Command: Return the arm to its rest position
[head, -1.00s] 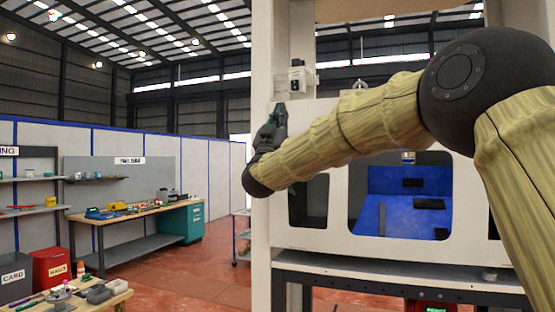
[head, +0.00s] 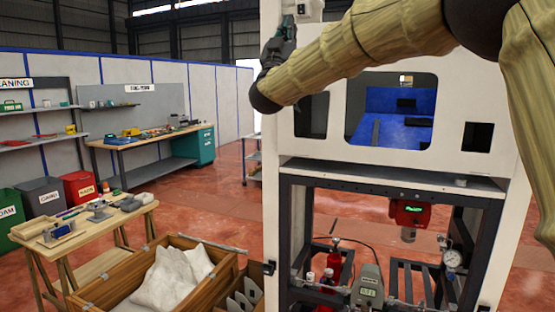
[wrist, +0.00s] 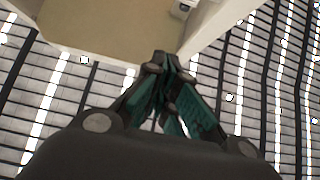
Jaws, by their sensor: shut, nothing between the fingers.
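My gripper (wrist: 165,75) is shut and empty in the wrist view, its dark fingers with teal pads meeting at the tips. It points up toward the roof. In the head view my gripper (head: 287,28) shows small at the upper middle, in front of the white frame of the dispenser machine (head: 303,178). My arm, in a tan sleeve, reaches across the top from the right. It hides part of the machine's upper front.
Below the machine's window are a red device (head: 408,213), a gauge (head: 452,260) and a red bottle (head: 334,262). A wooden crate (head: 205,300) with white sacks stands front left, beside a small workbench (head: 95,228). Red floor is open behind them.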

